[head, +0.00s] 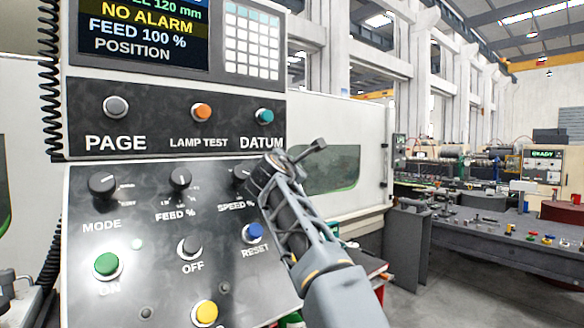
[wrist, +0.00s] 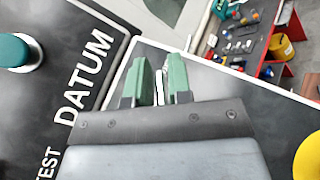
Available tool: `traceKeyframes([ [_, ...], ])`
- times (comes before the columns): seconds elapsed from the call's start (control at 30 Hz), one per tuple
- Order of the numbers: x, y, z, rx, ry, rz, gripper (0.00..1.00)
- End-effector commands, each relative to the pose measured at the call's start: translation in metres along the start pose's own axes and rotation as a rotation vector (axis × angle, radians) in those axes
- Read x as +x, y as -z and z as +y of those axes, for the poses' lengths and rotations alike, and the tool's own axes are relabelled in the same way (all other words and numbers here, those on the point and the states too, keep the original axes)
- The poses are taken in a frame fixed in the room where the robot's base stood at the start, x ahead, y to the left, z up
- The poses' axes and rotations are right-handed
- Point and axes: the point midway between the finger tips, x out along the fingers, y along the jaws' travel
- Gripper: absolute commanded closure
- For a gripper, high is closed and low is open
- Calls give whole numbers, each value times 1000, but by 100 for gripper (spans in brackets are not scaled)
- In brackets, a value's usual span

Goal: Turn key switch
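I cannot pick out a key switch for certain in either view; my arm covers part of the lower control panel (head: 130,255). That panel carries a MODE knob (head: 102,183), a FEED % knob (head: 180,178) and a SPEED % knob partly behind my arm. My gripper (wrist: 160,78) shows two green fingers in the wrist view, with a narrow gap and nothing between them. It is in front of the panel's right edge, near the DATUM label (wrist: 84,75). In the head view its fingers cannot be made out clearly.
The panel has a green ON button (head: 107,264), an OFF button (head: 190,247), a blue RESET button (head: 255,232) and a yellow button (head: 205,312). Above are a screen (head: 140,30) and keypad (head: 250,42). A workbench (head: 480,225) with small items stands at right; floor shows between.

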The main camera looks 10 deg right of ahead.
Motion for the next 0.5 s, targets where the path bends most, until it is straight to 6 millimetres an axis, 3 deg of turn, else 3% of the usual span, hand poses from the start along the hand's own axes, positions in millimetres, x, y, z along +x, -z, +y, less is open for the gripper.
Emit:
traceKeyframes([
  [0.13,0,0,0,-1,0,0,67],
  [0.5,-8,1,-1,-1,-1,0,66],
])
